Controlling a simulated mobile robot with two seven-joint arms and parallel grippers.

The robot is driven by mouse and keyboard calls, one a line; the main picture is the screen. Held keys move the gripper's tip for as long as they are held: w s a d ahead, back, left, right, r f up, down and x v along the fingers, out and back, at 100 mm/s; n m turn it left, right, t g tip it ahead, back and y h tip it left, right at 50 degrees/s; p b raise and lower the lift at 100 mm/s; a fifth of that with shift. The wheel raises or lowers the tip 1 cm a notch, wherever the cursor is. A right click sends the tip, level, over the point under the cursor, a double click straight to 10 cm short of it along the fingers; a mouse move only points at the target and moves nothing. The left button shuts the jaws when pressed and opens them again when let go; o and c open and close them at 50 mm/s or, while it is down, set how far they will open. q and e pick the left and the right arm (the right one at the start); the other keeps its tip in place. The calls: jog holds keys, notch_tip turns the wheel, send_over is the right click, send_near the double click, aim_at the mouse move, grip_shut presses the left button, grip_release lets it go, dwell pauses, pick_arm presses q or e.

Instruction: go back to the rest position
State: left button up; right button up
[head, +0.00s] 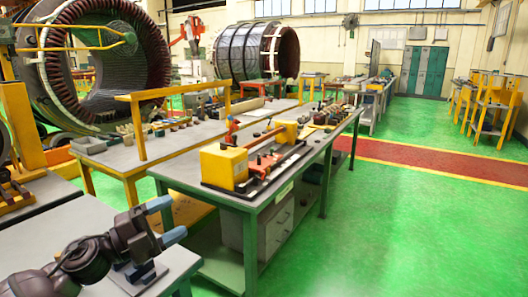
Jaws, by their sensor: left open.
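My left gripper (177,216) is at the lower left of the head view, on my dark arm that comes in from the left edge. Its two blue fingers are spread apart and the gap between them is empty. It is over the right part of a grey-topped table (178,262), close to its edge. A small dark fixture on a plate (138,275) shows just below the gripper; I cannot tell whether they touch. My right gripper is not in view.
A green workbench (208,189) with a yellow machine (224,165) stands ahead. Behind it is a yellow-framed table (133,158) with small parts. Large stator rings (150,62) stand at the back. The green floor (420,230) on the right is clear, crossed by a red lane (440,160).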

pick_arm(q)
jog(key=s+a+f+n+t+y, duration=0.2)
jog(key=a+f+n+t+y, duration=0.15)
jog(key=f+n+y, duration=0.45)
jog(key=s+a+f+n+t+y, duration=0.2)
jog(key=a+f+n+y, duration=0.25)
jog(key=f+n, duration=0.55)
jog(key=s+f+n+g+y, duration=0.4)
jog(key=s+f+n, duration=0.4)
jog(key=s+f, duration=1.2)
jog(key=s+g, duration=0.1)
jog(key=s, duration=0.2)
jog(key=shift+a+g+y, duration=0.25)
jog(key=shift+g+y, duration=0.1)
